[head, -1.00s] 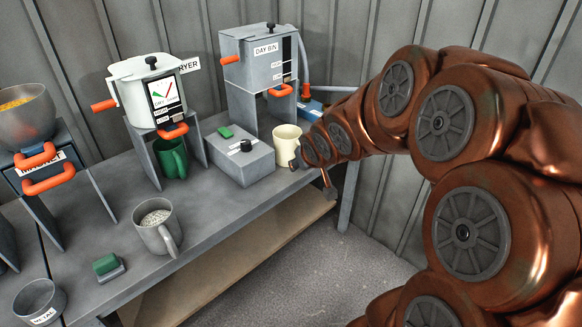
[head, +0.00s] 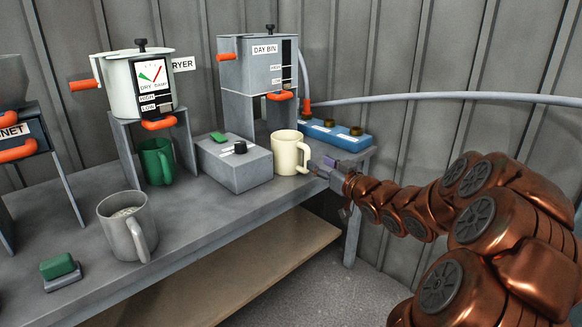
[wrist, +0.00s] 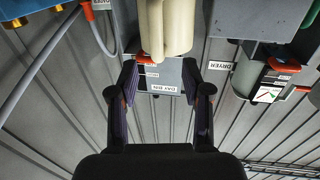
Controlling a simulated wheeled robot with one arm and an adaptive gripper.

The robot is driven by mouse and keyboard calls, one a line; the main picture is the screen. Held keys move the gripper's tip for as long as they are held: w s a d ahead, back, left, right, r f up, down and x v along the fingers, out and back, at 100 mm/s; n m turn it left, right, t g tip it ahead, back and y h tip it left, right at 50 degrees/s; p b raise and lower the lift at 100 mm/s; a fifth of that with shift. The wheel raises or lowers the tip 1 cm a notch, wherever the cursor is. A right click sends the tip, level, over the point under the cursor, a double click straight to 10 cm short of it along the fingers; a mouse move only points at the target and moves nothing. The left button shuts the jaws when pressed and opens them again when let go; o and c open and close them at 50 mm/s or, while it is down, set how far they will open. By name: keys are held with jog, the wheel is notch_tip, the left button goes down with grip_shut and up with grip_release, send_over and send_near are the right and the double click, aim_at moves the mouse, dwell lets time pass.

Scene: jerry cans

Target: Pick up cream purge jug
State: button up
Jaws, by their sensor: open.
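The cream purge jug (head: 285,153) stands upright on the bench, right of a grey box with a black knob. Its handle faces my arm, at the right. My gripper (head: 326,170) is just right of the jug, low and level with the handle. In the wrist view, which looks inverted, the jug (wrist: 154,28) and its handle show at the top centre. My gripper's two dark fingers (wrist: 162,82) are spread apart there, with nothing held between them. The jug's handle lies ahead of the fingertips. I cannot tell whether a finger touches it.
The grey control box (head: 236,162) stands close left of the jug. The day bin (head: 258,65) on its stand is behind, and a blue manifold (head: 335,133) is behind right. A green jug (head: 157,160) sits under the dryer (head: 138,85). A grey jug (head: 127,226) stands front left.

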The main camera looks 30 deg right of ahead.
aim_at(309, 155)
jog(key=shift+w+b, duration=0.4)
jog(key=shift+w, duration=0.9)
jog(key=shift+w+f+b, duration=0.1)
jog(key=shift+w+b, duration=0.35)
jog(key=shift+w, duration=0.2)
jog(key=shift+w+d+b, duration=0.1)
jog(key=shift+w+b, duration=0.75)
jog(key=shift+w, duration=1.05)
grip_shut()
